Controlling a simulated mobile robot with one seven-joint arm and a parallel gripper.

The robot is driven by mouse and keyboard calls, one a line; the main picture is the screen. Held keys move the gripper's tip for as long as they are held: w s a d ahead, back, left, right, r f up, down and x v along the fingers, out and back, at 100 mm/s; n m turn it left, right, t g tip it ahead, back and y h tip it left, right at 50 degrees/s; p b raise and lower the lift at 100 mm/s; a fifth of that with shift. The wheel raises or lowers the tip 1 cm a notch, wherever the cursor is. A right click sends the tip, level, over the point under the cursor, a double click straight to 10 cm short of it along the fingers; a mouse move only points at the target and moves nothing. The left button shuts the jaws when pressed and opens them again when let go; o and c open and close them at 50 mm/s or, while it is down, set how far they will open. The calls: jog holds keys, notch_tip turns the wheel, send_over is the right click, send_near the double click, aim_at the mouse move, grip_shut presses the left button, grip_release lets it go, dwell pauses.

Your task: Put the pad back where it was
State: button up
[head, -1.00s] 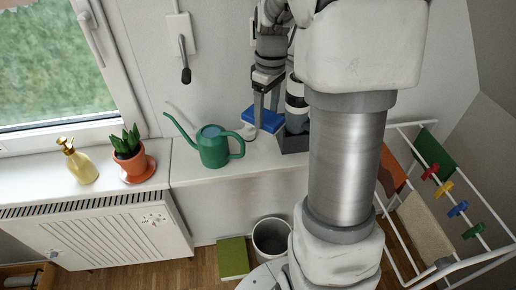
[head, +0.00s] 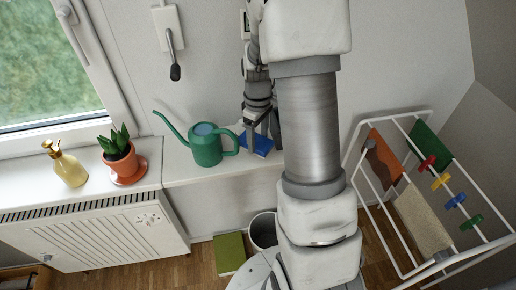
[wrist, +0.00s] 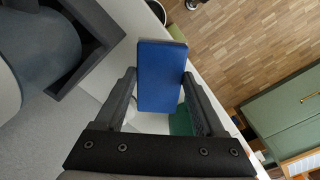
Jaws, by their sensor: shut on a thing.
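The blue pad (head: 262,147) is a flat rectangular block at the ledge, right of the green watering can (head: 207,148). My gripper (head: 259,138) reaches down over it. In the wrist view the pad (wrist: 160,72) sits between the two fingers of my gripper (wrist: 160,85), which are shut on it near its lower end. I cannot tell whether the pad touches the ledge. A dark grey open tray (wrist: 103,32) shows left of the pad in the wrist view. My arm hides that spot in the head view.
A potted plant (head: 118,150) and a gold soap bottle (head: 68,167) stand on the sill at left. A white drying rack (head: 372,185) with cloths stands at right. A bin (head: 262,231) and a green box (head: 229,254) are on the floor below the ledge.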

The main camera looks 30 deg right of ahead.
notch_tip(320, 180, down, 5)
jog(key=shift+r, duration=0.1)
jog(key=o, duration=1.2)
jog(key=shift+c, duration=0.2)
notch_tip(320, 180, up, 12)
notch_tip(320, 180, up, 9)
jog(key=m+t, duration=0.2)
send_over(258, 149)
jog(key=s+a, duration=0.2)
jog(key=a, duration=0.3)
jog(key=s+a+r+m+t, duration=0.1)
jog(key=s+a+r+m, duration=0.1)
jog(key=s, duration=0.4)
jog(key=s+a+r+m+t, duration=0.1)
jog(key=s+a+r+t, duration=0.1)
jog(key=s+a+r, duration=0.2)
jog(key=shift+s+a+m+t, duration=0.3)
jog(key=shift+s+a+m, duration=0.1)
jog(key=shift+s, duration=1.15)
